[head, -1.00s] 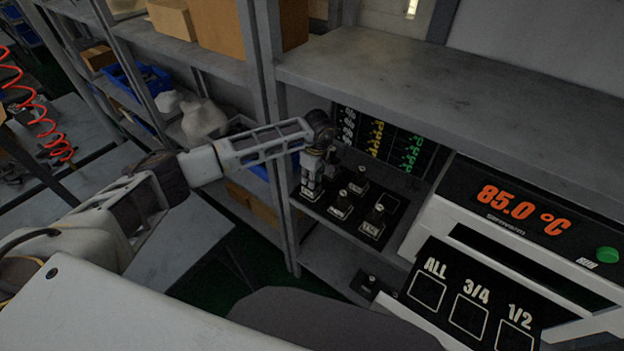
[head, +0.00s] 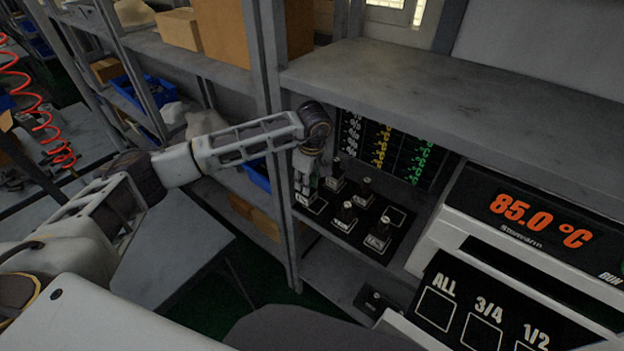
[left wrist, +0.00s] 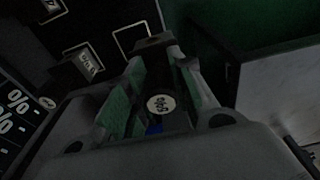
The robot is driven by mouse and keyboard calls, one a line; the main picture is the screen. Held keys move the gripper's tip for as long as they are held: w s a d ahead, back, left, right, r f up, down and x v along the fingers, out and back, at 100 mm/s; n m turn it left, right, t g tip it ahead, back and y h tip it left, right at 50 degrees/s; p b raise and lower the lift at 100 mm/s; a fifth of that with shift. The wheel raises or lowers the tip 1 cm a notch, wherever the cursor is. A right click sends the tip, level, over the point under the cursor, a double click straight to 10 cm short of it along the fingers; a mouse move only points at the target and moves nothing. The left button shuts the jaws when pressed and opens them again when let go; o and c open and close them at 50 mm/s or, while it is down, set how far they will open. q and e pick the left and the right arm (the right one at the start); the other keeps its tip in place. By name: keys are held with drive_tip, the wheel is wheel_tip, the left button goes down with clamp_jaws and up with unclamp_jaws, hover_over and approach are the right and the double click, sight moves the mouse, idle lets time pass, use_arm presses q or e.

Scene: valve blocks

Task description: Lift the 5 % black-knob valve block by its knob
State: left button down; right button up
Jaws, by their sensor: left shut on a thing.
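My left gripper (head: 304,186) is over the left front corner of a black board (head: 328,219) on the shelf. It is shut on the black knob of a valve block (left wrist: 162,104). The block's body is mostly hidden. A white outlined square (head: 311,204) shows just below the fingers and looks bare; I cannot tell how far the block is above it. Other black-knob blocks stand on the board, among them one in front (head: 379,237) and one in the middle (head: 346,217). My right gripper is out of view.
A dark panel (head: 385,145) with white, yellow and green marks stands behind the board. A shelf (head: 430,85) hangs above and a post (head: 275,130) rises at the left. A machine showing 85.0 °C (head: 540,220) is at the right.

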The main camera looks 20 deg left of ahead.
use_arm(q)
drive_tip(key=s+a+b, duration=0.3)
drive_tip(key=s+a, duration=0.2)
drive_tip(key=s, duration=0.9)
drive_tip(key=shift+s+a, duration=0.15)
drive_tip(key=shift+s, duration=0.15)
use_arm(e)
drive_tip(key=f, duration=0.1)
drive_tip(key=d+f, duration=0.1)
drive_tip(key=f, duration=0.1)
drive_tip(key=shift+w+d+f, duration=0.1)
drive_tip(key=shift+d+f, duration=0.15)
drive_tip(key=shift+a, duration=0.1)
